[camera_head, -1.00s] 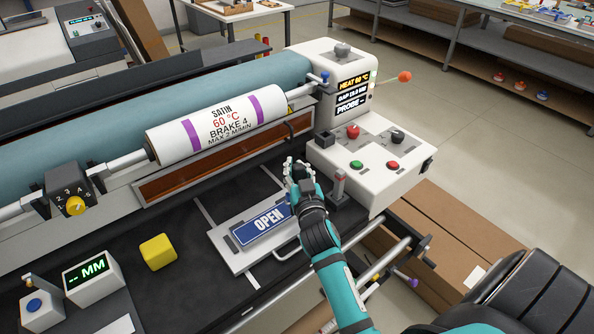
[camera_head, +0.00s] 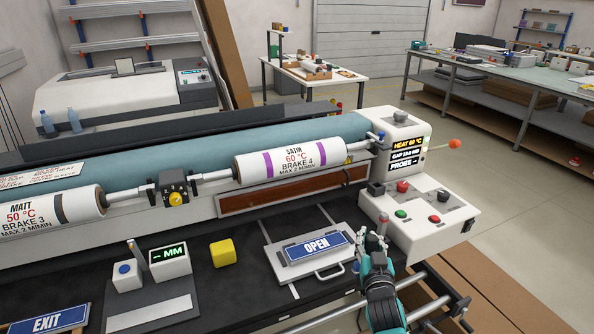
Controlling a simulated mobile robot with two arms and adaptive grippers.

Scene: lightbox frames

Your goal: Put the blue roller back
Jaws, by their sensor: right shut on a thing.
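A long blue-teal roller (camera_head: 225,140) lies across the laminating machine, behind the white rolls. My right gripper (camera_head: 373,243) is at the front right of the bench, beside the OPEN sign and just in front of the control box. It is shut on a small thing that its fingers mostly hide. A small blue bit (camera_head: 356,267) shows at its left side, and I cannot tell whether it is part of the held thing. I see no separate small blue roller clearly. My left gripper is out of view.
The blue OPEN sign (camera_head: 318,247) lies on a white plate. A yellow block (camera_head: 223,253), a MM gauge (camera_head: 170,261) and an EXIT sign (camera_head: 48,321) stand or lie to the left. The control box (camera_head: 425,215) has knobs. Dark bench top is free between these.

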